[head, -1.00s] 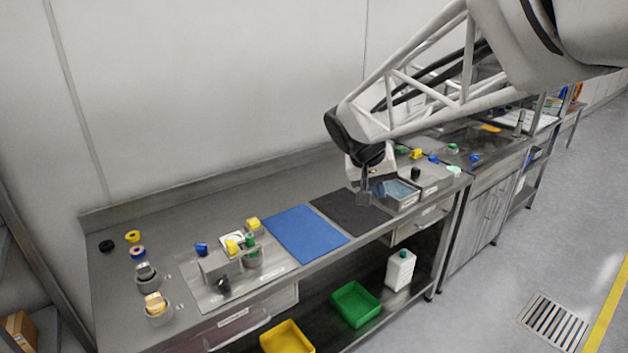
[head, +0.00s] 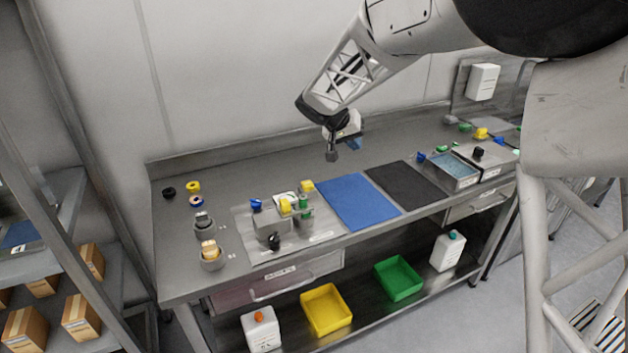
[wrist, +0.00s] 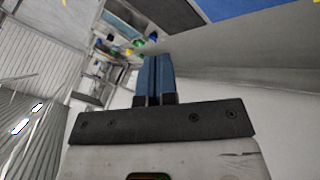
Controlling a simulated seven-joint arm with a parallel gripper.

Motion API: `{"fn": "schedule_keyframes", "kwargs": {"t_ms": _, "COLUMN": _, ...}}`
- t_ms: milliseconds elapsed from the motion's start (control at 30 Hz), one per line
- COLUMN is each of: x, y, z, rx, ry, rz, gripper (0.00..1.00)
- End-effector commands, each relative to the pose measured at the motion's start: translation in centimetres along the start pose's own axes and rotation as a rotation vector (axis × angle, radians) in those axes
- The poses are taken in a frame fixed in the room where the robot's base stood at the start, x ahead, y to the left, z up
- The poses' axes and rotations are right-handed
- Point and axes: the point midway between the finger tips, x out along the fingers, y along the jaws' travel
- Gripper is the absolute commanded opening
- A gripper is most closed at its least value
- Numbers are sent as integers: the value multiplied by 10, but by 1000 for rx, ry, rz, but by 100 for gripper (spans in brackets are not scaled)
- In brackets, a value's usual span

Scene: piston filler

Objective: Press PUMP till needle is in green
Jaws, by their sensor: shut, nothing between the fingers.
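The piston filler (head: 272,222) is a grey block with blue, yellow and green parts on a flat metal plate (head: 255,252) on the bench. A small white face (head: 284,197) stands at its back; no needle or green zone can be made out. I cannot tell which part is PUMP. My gripper (head: 332,156) hangs in the air behind the blue mat, to the right of and above the filler, touching nothing. In the wrist view its blue fingers (wrist: 155,78) are together and empty; the filler cannot be made out there.
A blue mat (head: 358,203) and a black mat (head: 408,186) lie clear right of the filler. A grey tray (head: 453,171) stands further right. Round grey holders (head: 204,224) and small rings (head: 194,187) stand to the left. Yellow (head: 326,310) and green (head: 398,278) bins sit below.

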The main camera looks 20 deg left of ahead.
Motion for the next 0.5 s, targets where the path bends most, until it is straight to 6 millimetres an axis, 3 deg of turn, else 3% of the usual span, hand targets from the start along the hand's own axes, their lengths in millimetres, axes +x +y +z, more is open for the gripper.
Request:
{"fn": "schedule_keyframes", "kwargs": {"t_ms": 33, "x": 2, "y": -17, "z": -5, "rx": -8, "ry": 11, "rz": 4, "gripper": 0}}
{"fn": "schedule_keyframes", "kwargs": {"t_ms": 300, "x": 8, "y": -93, "z": -28, "rx": -20, "ry": 82, "rz": 25, "gripper": 0}}
{"fn": "schedule_keyframes", "kwargs": {"t_ms": 500, "x": 11, "y": -142, "z": -39, "rx": -26, "ry": 129, "rz": 35, "gripper": 0}}
